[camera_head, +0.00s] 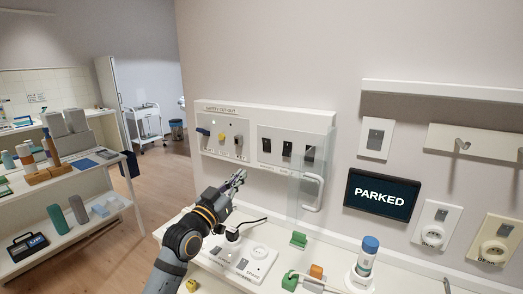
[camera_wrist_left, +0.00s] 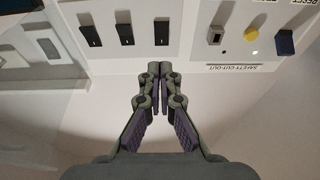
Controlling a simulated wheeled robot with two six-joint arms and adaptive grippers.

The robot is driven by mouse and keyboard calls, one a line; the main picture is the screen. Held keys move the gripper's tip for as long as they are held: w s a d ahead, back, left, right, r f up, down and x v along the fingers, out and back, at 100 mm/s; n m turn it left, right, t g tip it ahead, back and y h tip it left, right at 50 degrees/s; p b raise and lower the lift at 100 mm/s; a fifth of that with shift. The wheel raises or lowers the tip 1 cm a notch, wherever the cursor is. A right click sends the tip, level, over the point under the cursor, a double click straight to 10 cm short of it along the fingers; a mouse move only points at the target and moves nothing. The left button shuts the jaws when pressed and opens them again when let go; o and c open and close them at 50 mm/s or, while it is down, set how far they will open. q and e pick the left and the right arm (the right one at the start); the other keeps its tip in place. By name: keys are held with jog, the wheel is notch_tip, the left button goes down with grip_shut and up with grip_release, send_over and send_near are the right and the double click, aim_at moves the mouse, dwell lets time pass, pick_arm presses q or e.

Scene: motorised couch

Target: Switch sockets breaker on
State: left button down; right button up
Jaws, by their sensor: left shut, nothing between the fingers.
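A white wall panel (camera_head: 318,118) carries a row of black breaker switches: a left one (camera_head: 266,145), a middle one (camera_head: 287,149) and a right one (camera_head: 309,153). Their labels are too small to read, so I cannot tell which is sockets. In the left wrist view, which is inverted, the switches (camera_wrist_left: 125,33) line the top. A clear cover (camera_head: 300,190) with a white handle (camera_head: 317,193) hangs at the panel's right end. My left gripper (camera_head: 240,176) is shut and empty, below the panel and apart from it. Its fingertips (camera_wrist_left: 160,68) show below the breakers. My right gripper is not in view.
The safety cut-out section (camera_head: 222,138) has blue, yellow and grey controls. Below, the counter holds a socket strip (camera_head: 240,258) with a black plug, green blocks (camera_head: 298,240) and a blue-capped bottle (camera_head: 368,258). A screen (camera_head: 381,194) reads PARKED.

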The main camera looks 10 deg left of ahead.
aim_at(266, 140)
pick_arm(q)
jog(key=shift+w+a+r, duration=0.1)
jog(key=shift+r, duration=0.6)
jog(key=p+x, duration=0.1)
jog(key=x, duration=0.3)
jog(key=p+x, duration=0.1)
jog(key=x, duration=0.3)
jog(key=p+x, duration=0.1)
jog(key=x, duration=0.3)
jog(key=shift+w+r, duration=0.3)
jog(key=shift+r, duration=0.15)
jog(key=shift+w+d, duration=0.3)
jog(key=shift+w, duration=0.25)
